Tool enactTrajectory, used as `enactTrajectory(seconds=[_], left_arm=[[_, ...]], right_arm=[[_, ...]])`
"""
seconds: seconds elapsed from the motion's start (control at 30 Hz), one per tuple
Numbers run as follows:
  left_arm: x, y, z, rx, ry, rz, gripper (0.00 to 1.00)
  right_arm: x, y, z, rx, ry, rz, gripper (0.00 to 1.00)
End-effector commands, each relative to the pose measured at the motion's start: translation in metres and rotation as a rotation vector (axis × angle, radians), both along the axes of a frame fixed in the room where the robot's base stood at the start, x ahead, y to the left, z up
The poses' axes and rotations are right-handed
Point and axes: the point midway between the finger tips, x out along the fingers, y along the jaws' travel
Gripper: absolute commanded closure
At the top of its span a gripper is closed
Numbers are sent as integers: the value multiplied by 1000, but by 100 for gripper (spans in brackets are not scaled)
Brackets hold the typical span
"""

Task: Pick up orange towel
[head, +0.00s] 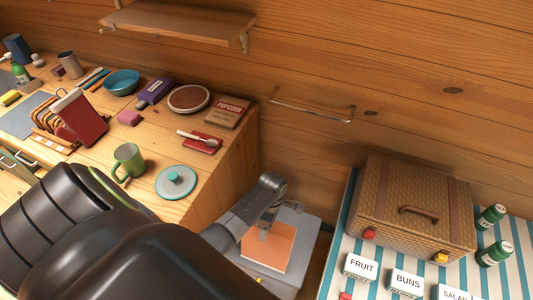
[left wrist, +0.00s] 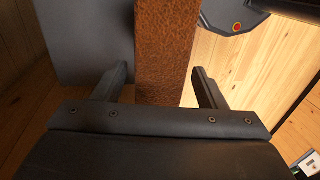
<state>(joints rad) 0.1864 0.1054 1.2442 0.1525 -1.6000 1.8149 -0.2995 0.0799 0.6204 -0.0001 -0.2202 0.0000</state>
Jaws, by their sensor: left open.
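The orange towel (head: 268,247) lies over a grey surface low in the middle of the head view, right of the wooden counter. In the left wrist view the towel (left wrist: 166,50) is a rough orange-brown strip running up between the fingers. My left gripper (left wrist: 161,80) is open, with one dark finger on each side of the strip and gaps showing beside it. Whether the fingers touch the towel I cannot tell. My dark left arm fills the lower left of the head view and hides part of the counter. My right gripper is not in view.
To the right, a wicker basket (head: 412,205) stands on a striped cloth (head: 340,230) near label signs. A wall rail (head: 312,112) is behind.

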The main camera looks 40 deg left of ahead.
Motion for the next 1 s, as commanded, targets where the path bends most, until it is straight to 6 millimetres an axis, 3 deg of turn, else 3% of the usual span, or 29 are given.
enactTrajectory(seconds=[0.3,0.6,1.0], left_arm=[[-4,-4,-32,0,1,1,35],[-5,-4,-34,0,-1,0,35],[-5,-4,-34,0,-1,0,87]], right_arm=[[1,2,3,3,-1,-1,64],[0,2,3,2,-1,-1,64],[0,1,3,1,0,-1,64]])
